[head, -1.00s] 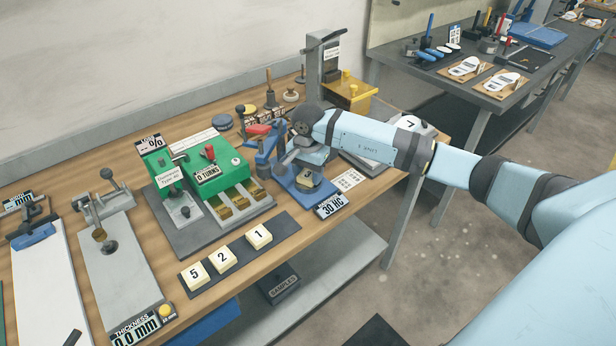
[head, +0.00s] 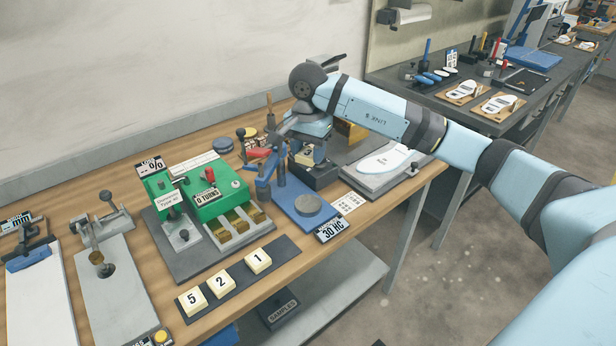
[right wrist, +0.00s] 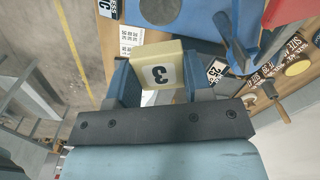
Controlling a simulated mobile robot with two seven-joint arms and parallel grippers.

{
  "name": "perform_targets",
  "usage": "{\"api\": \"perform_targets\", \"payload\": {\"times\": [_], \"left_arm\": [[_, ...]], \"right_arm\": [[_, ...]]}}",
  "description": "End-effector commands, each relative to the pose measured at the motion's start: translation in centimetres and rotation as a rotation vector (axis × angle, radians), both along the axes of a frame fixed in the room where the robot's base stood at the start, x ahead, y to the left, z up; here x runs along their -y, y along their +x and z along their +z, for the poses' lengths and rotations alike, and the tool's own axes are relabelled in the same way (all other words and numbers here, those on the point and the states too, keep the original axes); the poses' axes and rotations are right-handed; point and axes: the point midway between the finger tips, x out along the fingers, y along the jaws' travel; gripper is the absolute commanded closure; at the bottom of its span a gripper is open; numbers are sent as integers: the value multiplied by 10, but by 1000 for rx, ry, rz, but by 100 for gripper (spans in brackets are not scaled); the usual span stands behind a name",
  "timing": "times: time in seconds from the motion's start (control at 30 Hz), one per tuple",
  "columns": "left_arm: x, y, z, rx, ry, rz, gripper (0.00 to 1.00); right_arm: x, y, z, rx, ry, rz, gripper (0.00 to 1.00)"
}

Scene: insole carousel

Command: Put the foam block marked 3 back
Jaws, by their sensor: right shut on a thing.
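The foam block marked 3 (head: 308,154) is cream-coloured with a black number. My right gripper (head: 309,159) is shut on it and holds it above the bench, behind the bare round plate (head: 308,205) of the blue tester. The right wrist view shows the block (right wrist: 161,68) between both blue fingers, its number side facing the camera. A dark strip (head: 283,248) at the bench's front edge carries foam blocks marked 5 (head: 192,301), 2 (head: 221,281) and 1 (head: 258,260) in a row, with bare strip at its right end. My left gripper is not in view.
A grey plate with a white insole (head: 383,161) lies further right. A white card (head: 349,203) lies near the front edge.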

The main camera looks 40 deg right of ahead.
Motion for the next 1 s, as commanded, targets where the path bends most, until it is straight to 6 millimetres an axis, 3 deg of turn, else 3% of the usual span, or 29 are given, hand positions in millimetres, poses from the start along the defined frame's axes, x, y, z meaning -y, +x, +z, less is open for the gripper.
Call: {"api": "perform_targets", "payload": {"times": [0.03,0.2,0.3,0.4,0.7,0.87,1.0], "left_arm": [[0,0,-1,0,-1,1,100],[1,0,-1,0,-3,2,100],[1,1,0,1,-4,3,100],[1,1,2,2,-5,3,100],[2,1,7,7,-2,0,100],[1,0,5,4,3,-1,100],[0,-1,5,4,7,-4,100]], "right_arm": [[0,1,13,4,1,0,75],[0,0,43,2,0,1,75],[-4,-1,53,2,1,9,75],[-21,-6,56,5,-2,58,75],[-107,-52,42,6,-3,324,75],[-125,-66,30,-1,1,389,75],[-126,-68,1,-5,1,394,75]]}}
